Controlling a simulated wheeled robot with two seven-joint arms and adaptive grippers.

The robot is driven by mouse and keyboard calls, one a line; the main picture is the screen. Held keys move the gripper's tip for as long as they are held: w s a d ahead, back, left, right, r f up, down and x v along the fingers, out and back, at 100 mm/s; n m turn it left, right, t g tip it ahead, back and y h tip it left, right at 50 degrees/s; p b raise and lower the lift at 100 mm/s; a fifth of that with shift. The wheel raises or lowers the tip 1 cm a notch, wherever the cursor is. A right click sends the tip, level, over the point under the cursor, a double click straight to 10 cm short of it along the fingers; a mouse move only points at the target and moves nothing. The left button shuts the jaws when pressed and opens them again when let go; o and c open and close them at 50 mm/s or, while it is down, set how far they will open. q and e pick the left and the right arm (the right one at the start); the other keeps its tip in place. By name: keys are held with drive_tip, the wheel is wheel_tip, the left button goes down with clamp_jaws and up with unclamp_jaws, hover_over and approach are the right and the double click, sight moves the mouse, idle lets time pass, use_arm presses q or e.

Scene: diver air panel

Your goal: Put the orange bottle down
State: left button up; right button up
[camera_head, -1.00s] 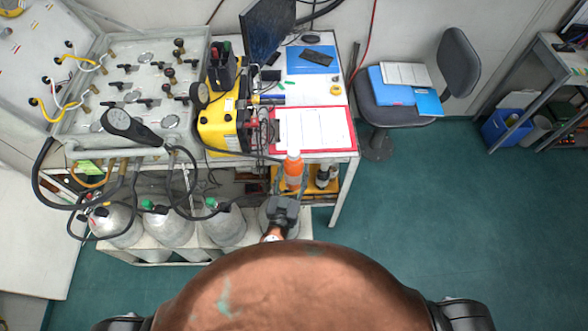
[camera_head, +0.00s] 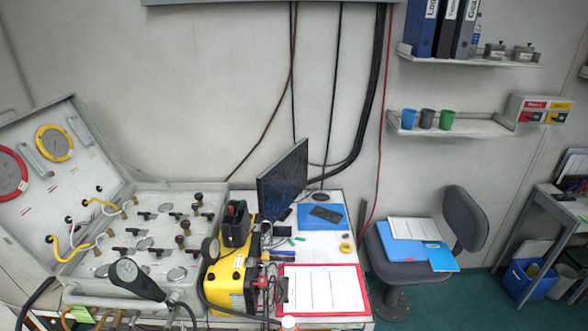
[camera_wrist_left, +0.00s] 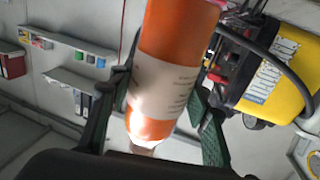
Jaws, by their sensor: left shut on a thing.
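The orange bottle (camera_wrist_left: 178,40) with a pale printed label fills the middle of the left wrist view. My left gripper (camera_wrist_left: 163,95) is shut on it, with one dark finger on each side. In the head view only the bottle's white cap (camera_head: 289,322) shows at the bottom edge, just in front of the desk's red-edged clipboard (camera_head: 322,290). The rest of the bottle and my left gripper are below that view. My right gripper is in neither view.
A yellow case (camera_head: 230,283) stands left of the clipboard, beside the valve panel (camera_head: 150,240). A monitor (camera_head: 283,180), a blue folder (camera_head: 312,218) and a yellow tape roll (camera_head: 346,247) are behind. A chair (camera_head: 405,268) stands to the right. Shelves (camera_head: 450,127) hang above.

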use_arm(q)
drive_tip(key=s+a+r+n+y, duration=0.1)
drive_tip(key=s+a, duration=0.3)
drive_tip(key=a, duration=0.6)
drive_tip(key=s+a+r+n+y, duration=0.1)
drive_tip(key=s+a+r+y, duration=0.2)
drive_tip(key=a, duration=0.7)
drive_tip(key=shift+s+r+n, duration=0.3)
drive_tip(key=shift+s+r, duration=0.2)
drive_tip(key=shift+s, duration=0.2)
